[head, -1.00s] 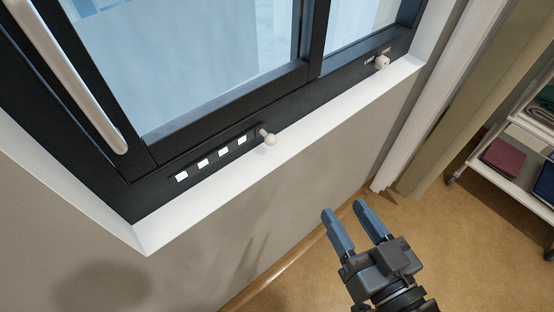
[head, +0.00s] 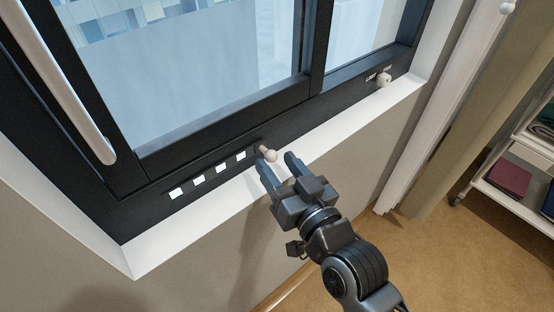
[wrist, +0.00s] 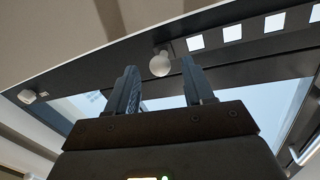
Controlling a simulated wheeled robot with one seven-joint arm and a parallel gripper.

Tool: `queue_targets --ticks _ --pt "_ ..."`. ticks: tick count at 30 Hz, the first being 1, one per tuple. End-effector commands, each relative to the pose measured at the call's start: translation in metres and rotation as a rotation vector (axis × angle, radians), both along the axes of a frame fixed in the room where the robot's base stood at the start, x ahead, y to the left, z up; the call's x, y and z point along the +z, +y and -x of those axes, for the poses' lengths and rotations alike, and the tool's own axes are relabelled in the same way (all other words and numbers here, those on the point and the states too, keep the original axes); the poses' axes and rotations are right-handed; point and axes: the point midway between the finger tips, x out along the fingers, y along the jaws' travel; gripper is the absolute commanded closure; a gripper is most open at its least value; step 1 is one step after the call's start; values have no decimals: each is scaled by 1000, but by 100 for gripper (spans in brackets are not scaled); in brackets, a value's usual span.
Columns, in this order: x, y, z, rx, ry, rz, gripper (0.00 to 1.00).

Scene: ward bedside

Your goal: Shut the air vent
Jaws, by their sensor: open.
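The air vent (head: 209,174) is a dark strip with several bright slots in the lower window frame. A pale round knob (head: 270,156) sits at the right end of this strip. My gripper (head: 278,164) is open, its fingertips close to the knob, one on each side of it in the picture. In the wrist view the knob (wrist: 160,64) shows between the open fingers (wrist: 160,82), beyond their tips. I cannot tell whether a finger touches it. Light shows through the slots (wrist: 231,32). A second knob (head: 383,80) sits on the right-hand window's frame.
A white sill (head: 215,215) runs below the window frame. A long pale handle (head: 62,85) stands on the left of the window. A curtain (head: 455,110) and a shelf cart (head: 515,185) with folded cloths are at the right.

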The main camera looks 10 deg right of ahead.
Motion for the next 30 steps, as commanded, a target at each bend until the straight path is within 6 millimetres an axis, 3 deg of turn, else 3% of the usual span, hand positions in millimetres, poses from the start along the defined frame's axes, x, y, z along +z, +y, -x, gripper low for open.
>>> queue_targets --ticks 4,13,30 --pt "1 3 -10 0 0 0 48" --pt "0 4 -11 0 0 -1 48" --pt "0 3 -11 0 0 0 100"
